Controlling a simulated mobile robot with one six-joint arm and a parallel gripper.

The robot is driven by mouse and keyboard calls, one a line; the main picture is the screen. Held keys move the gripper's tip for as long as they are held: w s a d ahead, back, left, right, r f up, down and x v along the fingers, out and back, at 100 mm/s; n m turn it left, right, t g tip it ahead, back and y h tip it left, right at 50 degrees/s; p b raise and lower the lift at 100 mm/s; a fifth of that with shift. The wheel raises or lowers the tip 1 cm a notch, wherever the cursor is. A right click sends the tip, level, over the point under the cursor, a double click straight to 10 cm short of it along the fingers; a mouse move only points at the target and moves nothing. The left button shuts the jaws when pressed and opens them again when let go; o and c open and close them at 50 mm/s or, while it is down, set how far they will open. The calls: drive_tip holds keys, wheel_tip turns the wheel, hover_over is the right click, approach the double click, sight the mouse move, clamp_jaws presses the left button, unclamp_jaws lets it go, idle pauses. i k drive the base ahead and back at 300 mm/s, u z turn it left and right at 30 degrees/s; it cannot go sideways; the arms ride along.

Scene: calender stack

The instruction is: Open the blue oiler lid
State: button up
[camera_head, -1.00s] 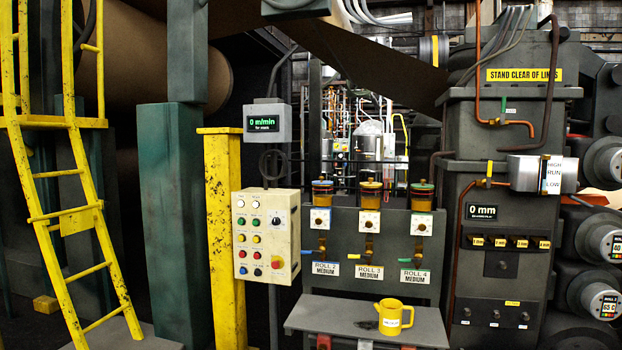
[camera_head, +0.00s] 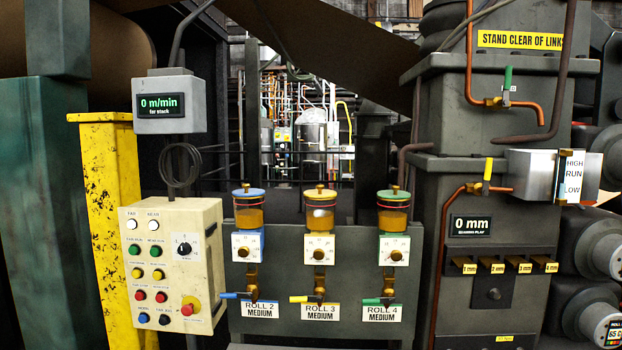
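Three oilers stand in a row on a dark panel. The left one has a blue lid (camera_head: 248,192) that sits flat on its amber cup (camera_head: 249,212), above a white dial with a blue edge (camera_head: 247,254). The middle oiler has a yellow lid (camera_head: 319,193) and the right one a green lid (camera_head: 394,194). All three lids look closed. A blue lever (camera_head: 236,296) sticks out to the left below the blue oiler, above the "ROLL 2 MEDIUM" label (camera_head: 261,311). My gripper is not in view.
A cream control box (camera_head: 172,265) with several buttons and a red knob stands close left of the oilers. A yellow post (camera_head: 108,230) is further left. A grey cabinet with pipes (camera_head: 480,130) stands on the right. The space above the lids looks clear.

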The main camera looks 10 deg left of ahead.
sight(246, 192)
drive_tip(key=u, duration=0.2)
drive_tip(key=i, duration=1.1)
drive_tip(key=u, duration=0.65)
drive_tip(key=k, duration=0.95)
drive_tip(key=u, duration=0.15)
drive_tip(key=i, duration=0.95)
drive_tip(key=z, duration=0.1)
